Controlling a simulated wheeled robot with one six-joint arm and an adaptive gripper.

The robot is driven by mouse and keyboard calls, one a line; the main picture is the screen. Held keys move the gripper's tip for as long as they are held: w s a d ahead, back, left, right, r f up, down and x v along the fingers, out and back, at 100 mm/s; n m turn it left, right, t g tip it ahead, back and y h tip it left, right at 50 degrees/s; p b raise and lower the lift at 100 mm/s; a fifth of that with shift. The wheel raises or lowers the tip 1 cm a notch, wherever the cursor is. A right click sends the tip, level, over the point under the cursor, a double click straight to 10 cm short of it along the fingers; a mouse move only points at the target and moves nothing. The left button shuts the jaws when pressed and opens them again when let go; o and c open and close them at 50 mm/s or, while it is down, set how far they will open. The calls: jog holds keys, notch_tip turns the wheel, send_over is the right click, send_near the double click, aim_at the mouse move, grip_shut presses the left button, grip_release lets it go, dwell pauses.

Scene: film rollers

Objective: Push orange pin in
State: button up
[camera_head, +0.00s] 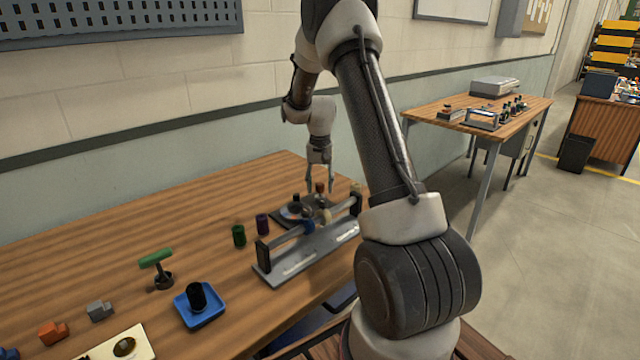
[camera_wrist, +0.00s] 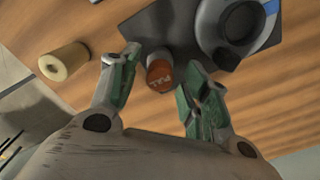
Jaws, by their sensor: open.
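The orange pin (camera_wrist: 160,74) shows in the wrist view as a short orange-brown cylinder with pale lettering on its end. It stands at the edge of a dark plate (camera_wrist: 168,22). My gripper (camera_wrist: 158,84) is open, with one green-padded finger on each side of the pin. I cannot tell whether either finger touches it. In the head view my gripper (camera_head: 320,187) points down over the plate's far side, and the small reddish-brown pin (camera_head: 320,186) shows between its fingers. How deep the pin sits is not clear.
A round grey part (camera_wrist: 238,22) sits on the plate beside the pin. A cream roller (camera_wrist: 64,62) stands on the other side. A grey roller stand (camera_head: 300,262) lies in front of the plate. Green (camera_head: 239,236) and purple (camera_head: 262,223) cylinders stand left. The back-left table is clear.

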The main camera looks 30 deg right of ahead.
aim_at(320, 184)
grip_shut()
jog(key=shift+f, duration=0.85)
grip_release()
notch_tip(320, 184, up, 12)
dwell(0.5)
